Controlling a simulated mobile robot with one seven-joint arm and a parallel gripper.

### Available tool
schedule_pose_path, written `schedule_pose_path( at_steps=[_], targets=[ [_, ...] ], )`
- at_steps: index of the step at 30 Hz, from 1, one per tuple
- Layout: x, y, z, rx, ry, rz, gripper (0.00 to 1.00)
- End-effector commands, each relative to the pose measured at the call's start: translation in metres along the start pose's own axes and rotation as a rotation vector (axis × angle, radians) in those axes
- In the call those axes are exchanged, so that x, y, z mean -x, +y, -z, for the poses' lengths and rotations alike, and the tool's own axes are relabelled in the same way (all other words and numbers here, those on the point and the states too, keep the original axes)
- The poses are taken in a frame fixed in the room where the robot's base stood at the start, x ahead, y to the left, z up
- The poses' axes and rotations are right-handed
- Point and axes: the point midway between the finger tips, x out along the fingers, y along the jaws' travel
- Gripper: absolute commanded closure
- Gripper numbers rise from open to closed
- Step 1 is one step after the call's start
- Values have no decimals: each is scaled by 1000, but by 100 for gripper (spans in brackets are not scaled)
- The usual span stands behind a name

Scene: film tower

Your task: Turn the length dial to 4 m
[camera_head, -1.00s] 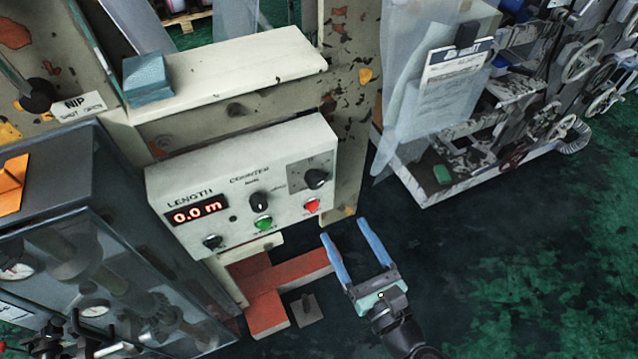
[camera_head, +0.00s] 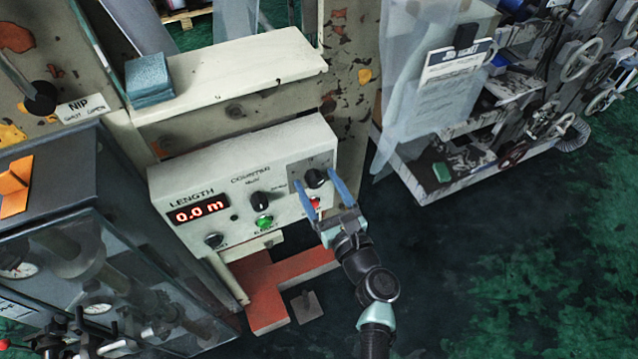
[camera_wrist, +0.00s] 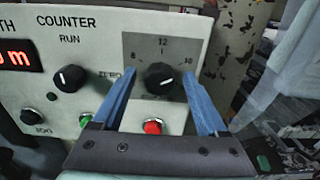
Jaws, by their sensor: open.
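The counter box (camera_head: 240,160) is a pale panel with a red display (camera_head: 198,212) reading 0.0 m under the word LENGTH. The black dial (camera_head: 315,178) sits on a grey scale plate at the panel's right end. It also shows in the wrist view (camera_wrist: 160,77), with 8, 12 and what looks like 30 above it. Its pointer and lower scale are hard to read. My gripper (camera_head: 316,180) is open, its blue fingers on either side of the dial, also in the wrist view (camera_wrist: 158,76). I cannot tell whether they touch it.
A black RUN/ZERO knob (camera_wrist: 69,78) is left of the dial. A red button (camera_wrist: 152,127) lies just below the dial between my fingers, and a green button (camera_head: 264,223) lies further left. A blue-grey block (camera_head: 149,79) rests on the ledge above.

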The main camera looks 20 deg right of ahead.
Motion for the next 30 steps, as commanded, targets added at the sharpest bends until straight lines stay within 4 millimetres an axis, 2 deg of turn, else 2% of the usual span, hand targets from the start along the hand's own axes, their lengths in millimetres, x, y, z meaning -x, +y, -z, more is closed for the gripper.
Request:
schedule_pose_path(
  at_steps=[2,14,23,30],
  targets=[
    [0,0,0,0,0,0,26],
    [0,0,0,0,-1,0,98],
    [0,0,0,22,-1,0,100],
    [0,1,2,134,-2,0,100]
  ],
)
